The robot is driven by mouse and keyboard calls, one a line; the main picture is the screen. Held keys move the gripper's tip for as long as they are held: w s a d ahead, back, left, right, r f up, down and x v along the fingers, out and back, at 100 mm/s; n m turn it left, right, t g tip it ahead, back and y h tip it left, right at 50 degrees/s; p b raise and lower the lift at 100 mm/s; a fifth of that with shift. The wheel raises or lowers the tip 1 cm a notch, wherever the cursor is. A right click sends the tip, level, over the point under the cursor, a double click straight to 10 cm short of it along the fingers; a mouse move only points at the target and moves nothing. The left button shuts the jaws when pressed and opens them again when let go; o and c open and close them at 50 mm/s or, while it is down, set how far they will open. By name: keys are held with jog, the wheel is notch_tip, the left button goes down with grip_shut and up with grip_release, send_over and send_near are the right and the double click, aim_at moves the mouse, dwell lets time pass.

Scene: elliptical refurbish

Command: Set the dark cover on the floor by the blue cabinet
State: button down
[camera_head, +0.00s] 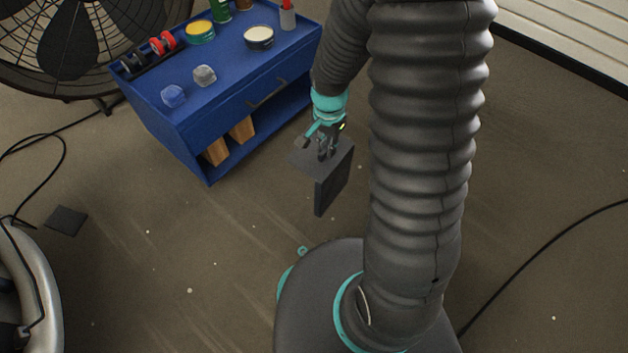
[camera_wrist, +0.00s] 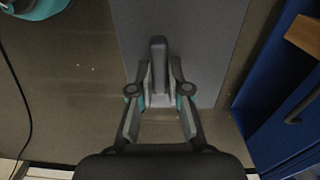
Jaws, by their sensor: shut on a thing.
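The dark cover (camera_head: 334,184) is a dark grey angled panel with a flat top and a side hanging down. It is just right of the blue cabinet (camera_head: 190,130), and I cannot tell whether its lower edge touches the floor. My gripper (camera_head: 323,150) is over its top, shut on it. In the wrist view the cover (camera_wrist: 205,45) is a broad grey panel, and my gripper (camera_wrist: 159,75) closes on a raised dark grip in its middle. The cabinet (camera_wrist: 285,110) stands at the right there, apart from the cover.
Tins, rolls and small blocks sit on the cabinet top. A small dark square (camera_head: 66,220) lies on the floor at left, near a round pale object (camera_head: 35,270). Cables cross the floor at left and right. Floor in front of the cabinet is mostly clear.

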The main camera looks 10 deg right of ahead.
jog(key=shift+s+f+m, duration=0.2)
jog(key=shift+s+m, duration=0.05)
jog(key=shift+m, duration=0.25)
jog(key=shift+w+f, duration=0.25)
jog(key=shift+w, duration=0.05)
jog(key=w+a+f+b, duration=0.1)
jog(key=w+f+b, duration=0.1)
jog(key=w+f, duration=0.8)
jog(key=shift+w+f+b, duration=0.2)
jog(key=shift+w+b, duration=0.15)
jog(key=shift+w, duration=0.05)
jog(key=shift+a, duration=0.1)
jog(key=shift+f, duration=0.15)
jog(key=c, duration=1.1)
grip_release()
jog(key=shift+c, duration=0.2)
